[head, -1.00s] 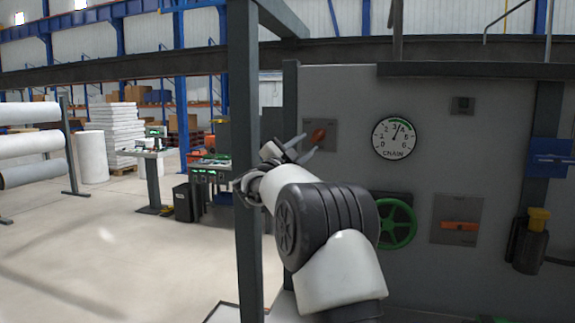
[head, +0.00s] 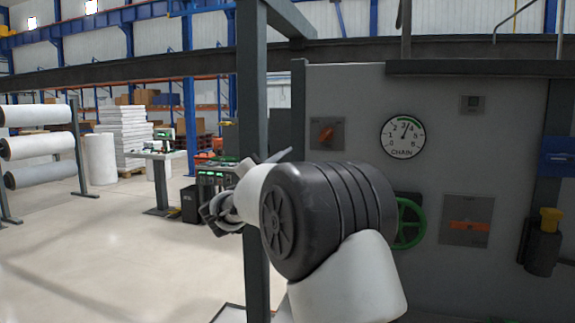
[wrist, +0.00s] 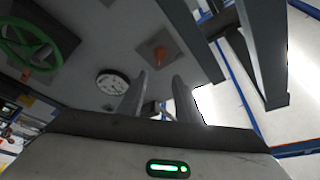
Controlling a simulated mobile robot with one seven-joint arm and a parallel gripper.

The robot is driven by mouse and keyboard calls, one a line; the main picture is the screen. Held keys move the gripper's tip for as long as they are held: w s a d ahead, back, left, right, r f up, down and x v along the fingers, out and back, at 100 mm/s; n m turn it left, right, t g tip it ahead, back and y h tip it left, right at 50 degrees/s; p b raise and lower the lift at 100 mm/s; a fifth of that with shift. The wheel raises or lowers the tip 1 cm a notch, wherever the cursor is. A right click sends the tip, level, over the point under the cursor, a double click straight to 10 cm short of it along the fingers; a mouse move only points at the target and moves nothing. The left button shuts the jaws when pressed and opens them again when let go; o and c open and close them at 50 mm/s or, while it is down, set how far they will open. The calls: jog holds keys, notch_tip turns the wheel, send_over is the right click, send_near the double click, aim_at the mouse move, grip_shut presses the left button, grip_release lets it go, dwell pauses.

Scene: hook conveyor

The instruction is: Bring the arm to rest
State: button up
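My gripper (wrist: 160,80) shows in the wrist view with its two fingers apart and nothing seen held between them. In the head view my arm is bent in front of the grey panel (head: 350,85), and it hides most of the gripper; one fingertip shows just left of the panel, by the dark post (head: 251,130). The fingers look clear of the panel controls, but their exact gap from the post cannot be told.
The panel bears an orange knob (head: 326,134), a round CHAIN dial (head: 403,137), a green handwheel (head: 410,221) partly behind my arm, and an orange lever switch (head: 467,222). A yellow-topped device (head: 545,235) is at right. Open floor (head: 100,260) lies left of the post.

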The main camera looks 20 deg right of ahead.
jog(key=a+r+n+t+y+p, duration=0.2)
jog(key=a+r+n+t+y, duration=0.25)
jog(key=r+n+y, duration=0.2)
jog(key=s+a+n+y+p, duration=0.4)
jog(key=s+a+n+y, duration=0.5)
jog(key=s+y, duration=0.1)
jog(key=s+d+f+n+g+p, duration=0.1)
jog(key=s+f+g, duration=0.3)
jog(key=s, duration=0.6)
jog(key=s+d+f+n+g+p, duration=0.2)
jog(key=s+f+g, duration=0.2)
jog(key=s+f, duration=0.3)
jog(key=s+d+f+n+g+p, duration=0.1)
jog(key=s+f+g, duration=0.3)
jog(key=s, duration=1.1)
notch_tip(320, 180, down, 2)
jog(key=shift+s+d+f+p, duration=0.2)
jog(key=shift+p, duration=0.15)
